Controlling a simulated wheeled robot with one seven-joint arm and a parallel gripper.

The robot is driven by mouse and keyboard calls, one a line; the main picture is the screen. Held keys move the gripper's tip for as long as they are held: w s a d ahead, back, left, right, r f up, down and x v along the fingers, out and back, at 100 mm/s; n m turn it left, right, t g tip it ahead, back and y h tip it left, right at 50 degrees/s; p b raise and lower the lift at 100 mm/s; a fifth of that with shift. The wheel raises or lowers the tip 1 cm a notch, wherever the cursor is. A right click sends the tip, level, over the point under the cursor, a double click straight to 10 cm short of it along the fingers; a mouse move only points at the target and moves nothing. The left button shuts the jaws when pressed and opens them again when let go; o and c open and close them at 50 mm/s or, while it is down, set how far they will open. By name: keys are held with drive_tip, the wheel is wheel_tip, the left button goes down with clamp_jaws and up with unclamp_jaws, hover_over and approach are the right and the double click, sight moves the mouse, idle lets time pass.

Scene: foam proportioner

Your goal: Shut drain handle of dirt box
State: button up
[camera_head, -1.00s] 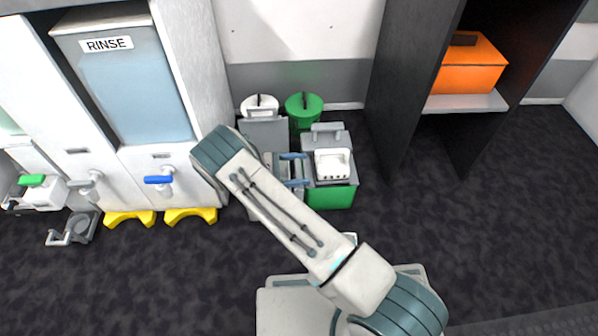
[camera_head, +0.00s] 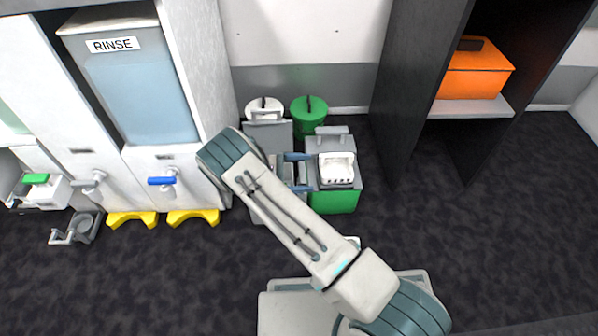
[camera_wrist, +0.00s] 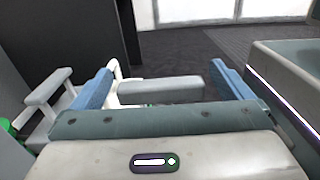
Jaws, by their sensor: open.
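My gripper (camera_head: 298,172) is open, with its blue fingers beside a grey box with a green lower part (camera_head: 335,200). A white piece with several small dark holes (camera_head: 337,168) sits on that box, and a grey handle (camera_head: 331,131) stands at its back. In the wrist view my gripper (camera_wrist: 165,85) has a grey bar (camera_wrist: 165,90) across the space between its fingers; I cannot tell whether they touch it. A white part (camera_wrist: 115,80) shows near the left finger. I cannot tell which of these is the drain handle; my arm hides part of the boxes.
A white-lidded bin (camera_head: 264,108) and a green bin (camera_head: 309,115) stand behind, against the wall. The RINSE tank (camera_head: 140,85) with a blue-handled tap (camera_head: 162,181) is at left. A dark shelf with an orange box (camera_head: 474,75) is at right. Floor on the right is clear.

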drive_tip(key=a+p, duration=0.2)
drive_tip(key=a, duration=1)
idle(0.5)
